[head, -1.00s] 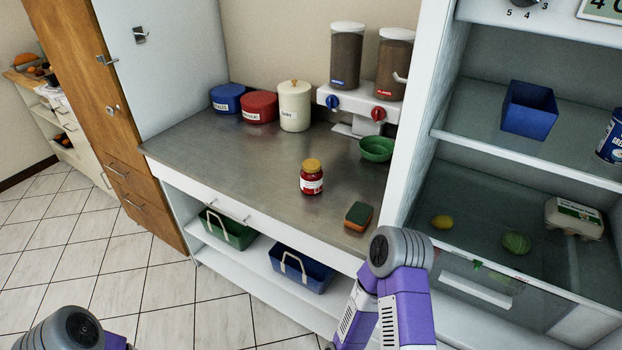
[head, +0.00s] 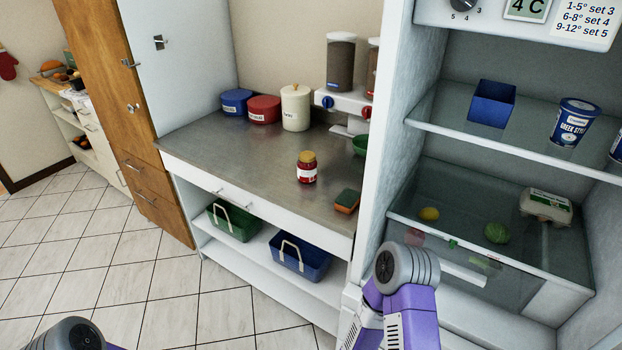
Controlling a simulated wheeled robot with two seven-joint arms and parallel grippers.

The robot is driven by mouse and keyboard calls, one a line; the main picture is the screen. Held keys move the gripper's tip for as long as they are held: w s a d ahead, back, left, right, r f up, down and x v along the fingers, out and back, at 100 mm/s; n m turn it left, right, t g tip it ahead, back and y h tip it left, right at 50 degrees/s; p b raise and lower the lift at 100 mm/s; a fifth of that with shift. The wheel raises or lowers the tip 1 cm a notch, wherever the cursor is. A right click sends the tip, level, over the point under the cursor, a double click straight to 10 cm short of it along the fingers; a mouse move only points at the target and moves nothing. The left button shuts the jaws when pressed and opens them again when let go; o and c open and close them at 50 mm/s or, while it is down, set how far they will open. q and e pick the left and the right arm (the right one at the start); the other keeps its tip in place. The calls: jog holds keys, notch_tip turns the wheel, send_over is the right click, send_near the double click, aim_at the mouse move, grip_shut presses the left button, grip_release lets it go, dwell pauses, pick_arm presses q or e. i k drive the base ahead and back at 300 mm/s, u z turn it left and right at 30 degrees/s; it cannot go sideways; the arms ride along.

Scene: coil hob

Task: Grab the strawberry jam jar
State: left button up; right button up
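The strawberry jam jar (head: 307,174) is a small red jar with a white label and a golden-brown lid. It stands upright on the metal counter (head: 230,155), near the middle, with bare counter around it. Parts of my purple and grey arms show at the bottom of the head view, one at the lower left corner and one right of centre. Neither gripper's fingers are visible. Nothing touches the jar.
A sponge (head: 347,201) lies right of the jar, and a green bowl (head: 360,145) sits behind it. Canisters (head: 296,108) and a dispenser (head: 341,64) stand at the back. An open fridge (head: 397,150) rises on the right. Baskets (head: 300,262) fill the lower shelf.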

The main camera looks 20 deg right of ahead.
aim_at(306, 162)
jog(key=u, duration=0.85)
jog(key=i, duration=0.6)
jog(key=z, duration=0.8)
